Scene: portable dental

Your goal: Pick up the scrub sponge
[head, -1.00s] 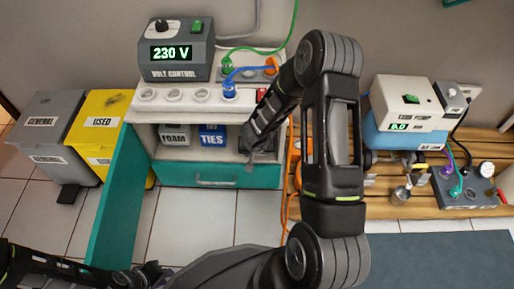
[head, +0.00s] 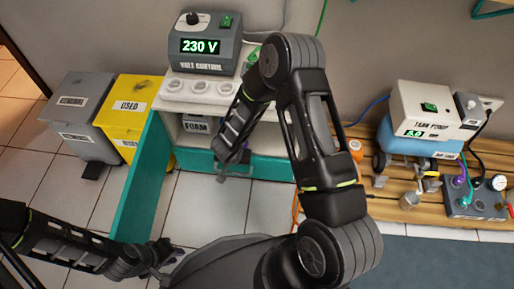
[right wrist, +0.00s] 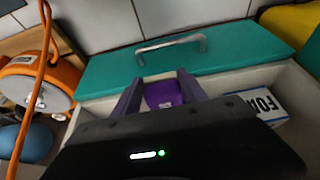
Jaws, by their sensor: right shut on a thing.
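A purple block (right wrist: 163,94), which looks like the scrub sponge, sits between the two fingers of my right gripper (right wrist: 160,92) in the right wrist view. The fingers are shut on it, in front of the teal drawer front. In the head view my right gripper (head: 233,166) hangs before the white cabinet's open shelf, and only a small purple patch shows by it. My left gripper (head: 163,256) is low on the left in the head view, small and dark; whether its jaws are open is unclear.
The white cabinet (head: 185,110) has a teal drawer (head: 265,167) and a FOAM box (head: 195,126). A teal panel (head: 140,185) stands at its left, beside grey (head: 75,120) and yellow (head: 130,105) bins. A wooden pallet (head: 400,195) with a pump (head: 425,115) is at right.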

